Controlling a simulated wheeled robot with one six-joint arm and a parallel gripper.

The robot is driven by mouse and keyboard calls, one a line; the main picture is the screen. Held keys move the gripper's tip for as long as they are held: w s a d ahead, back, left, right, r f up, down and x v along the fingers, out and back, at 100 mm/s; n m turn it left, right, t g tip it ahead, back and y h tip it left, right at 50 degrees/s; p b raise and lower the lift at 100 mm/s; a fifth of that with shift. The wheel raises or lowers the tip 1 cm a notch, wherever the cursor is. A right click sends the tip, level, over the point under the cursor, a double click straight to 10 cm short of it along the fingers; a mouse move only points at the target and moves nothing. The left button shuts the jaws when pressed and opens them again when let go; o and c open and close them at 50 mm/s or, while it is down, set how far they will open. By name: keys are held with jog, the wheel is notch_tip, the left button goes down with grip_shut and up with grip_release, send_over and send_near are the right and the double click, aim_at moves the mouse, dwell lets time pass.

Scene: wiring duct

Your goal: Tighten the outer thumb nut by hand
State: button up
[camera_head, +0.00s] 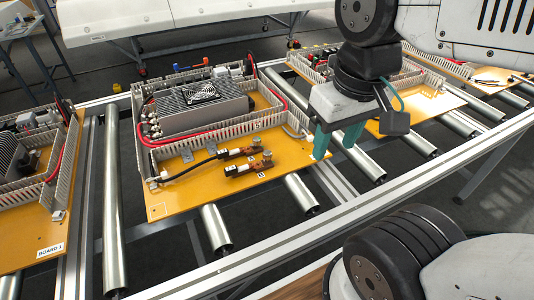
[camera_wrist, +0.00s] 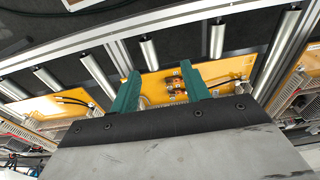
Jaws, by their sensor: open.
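On the middle board (camera_head: 185,200), two small dark terminal blocks with copper-coloured metal sit near the front right. A brass thumb nut (camera_head: 267,157) tops the one nearer the front edge; another nut (camera_head: 256,141) tops the one behind. A black cable runs left from the rear block. My gripper (camera_head: 337,146) is open and empty, its green fingers pointing down, right of the nuts and apart from them. In the wrist view, the terminals (camera_wrist: 175,87) appear small between the spread fingers (camera_wrist: 161,72); the single nuts are hard to make out there.
A grey power supply (camera_head: 200,103) and slotted white wiring ducts (camera_head: 220,135) with a red cable stand behind the terminals. Other boards lie left (camera_head: 40,215) and right (camera_head: 425,112) on the roller conveyor. The board's front part is bare; an aluminium rail (camera_head: 290,245) runs in front.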

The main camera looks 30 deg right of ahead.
jog(key=n+g, duration=0.2)
jog(key=n, duration=2.3)
send_over(267, 152)
jog(key=f, duration=1.9)
jog(key=shift+s, duration=0.25)
jog(key=shift+w+n+t, duration=0.2)
jog(key=shift+n+t, duration=0.1)
jog(key=shift+n, duration=0.5)
jog(key=shift+f, duration=0.25)
notch_tip(267, 152, down, 7)
jog(key=shift+f, duration=0.2)
